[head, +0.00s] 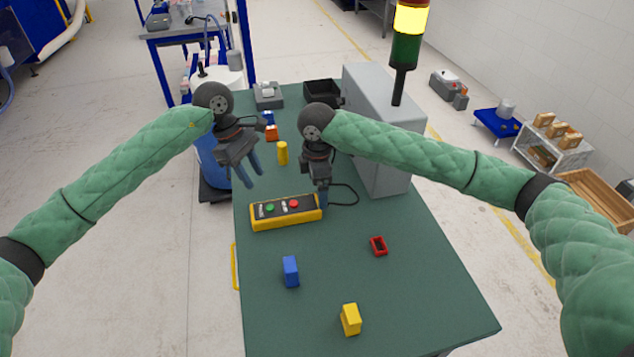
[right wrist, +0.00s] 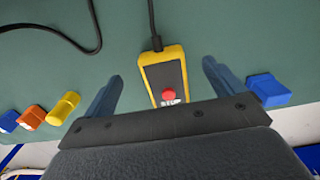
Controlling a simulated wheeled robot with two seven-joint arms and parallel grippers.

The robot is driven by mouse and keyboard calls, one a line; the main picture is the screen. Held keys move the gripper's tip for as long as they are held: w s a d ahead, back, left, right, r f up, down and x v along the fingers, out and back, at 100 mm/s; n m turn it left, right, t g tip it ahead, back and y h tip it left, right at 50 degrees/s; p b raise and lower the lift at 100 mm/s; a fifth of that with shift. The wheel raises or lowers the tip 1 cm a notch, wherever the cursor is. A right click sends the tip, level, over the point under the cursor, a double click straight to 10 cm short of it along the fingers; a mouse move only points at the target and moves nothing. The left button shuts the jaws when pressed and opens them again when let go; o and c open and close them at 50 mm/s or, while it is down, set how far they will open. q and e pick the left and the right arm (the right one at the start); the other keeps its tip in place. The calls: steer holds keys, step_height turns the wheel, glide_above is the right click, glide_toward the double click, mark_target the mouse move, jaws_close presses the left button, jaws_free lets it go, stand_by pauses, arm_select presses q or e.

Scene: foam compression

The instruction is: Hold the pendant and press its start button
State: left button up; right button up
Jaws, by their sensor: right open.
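The pendant (head: 285,217) is a yellow box with a dark face, lying on the green table, with a green button (head: 270,208) toward its left end and a red button (head: 294,204) toward its right. My right gripper (head: 322,198) is at the pendant's right, cable end. In the right wrist view, its open fingers (right wrist: 163,69) are on either side of the pendant (right wrist: 180,72), with gaps; the red button (right wrist: 168,95) shows and the green one is hidden. My left gripper (head: 255,179) is open and empty above and behind the pendant's left end, fingers pointing down.
A blue block (head: 290,271), yellow block (head: 350,319) and red hollow piece (head: 379,246) lie in front. A yellow cylinder (head: 283,153) stands behind. A grey cabinet (head: 380,150) with a lit yellow lamp (head: 411,20) is at right.

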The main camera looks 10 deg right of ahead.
mark_target(317, 201)
steer(key=shift+f, duration=3.55)
steer(key=c, duration=1.4)
arm_select(q)
jaws_close()
arm_select(e)
steer(key=shift+c, duration=0.4)
